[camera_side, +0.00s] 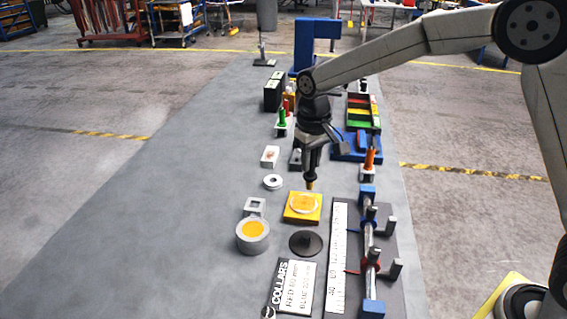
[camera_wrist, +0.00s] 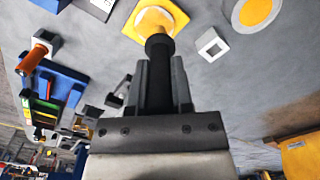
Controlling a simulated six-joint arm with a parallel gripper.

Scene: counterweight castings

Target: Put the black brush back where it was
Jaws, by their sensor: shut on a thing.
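The black brush (camera_side: 311,184) hangs upright from my gripper (camera_side: 311,160), its pale tan tip pointing down. In the wrist view the brush's black body (camera_wrist: 158,46) stands between the two jaws of my gripper (camera_wrist: 160,75), which are shut on it. The brush is over or just behind the yellow square plate (camera_side: 290,217), which has a pale ring and orange disc on top; I cannot tell whether the tip touches it. A grey holder (camera_side: 296,160), partly hidden by my gripper, stands just behind; I see no handle in it.
An orange-handled tool (camera_side: 370,158) and a green-handled one (camera_side: 282,118) stand in holders. Near the plate are a grey can with orange contents (camera_side: 252,236), a white ring (camera_side: 272,182), a black disc (camera_side: 305,243) and a rod rack (camera_side: 368,250). The mat's left side is clear.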

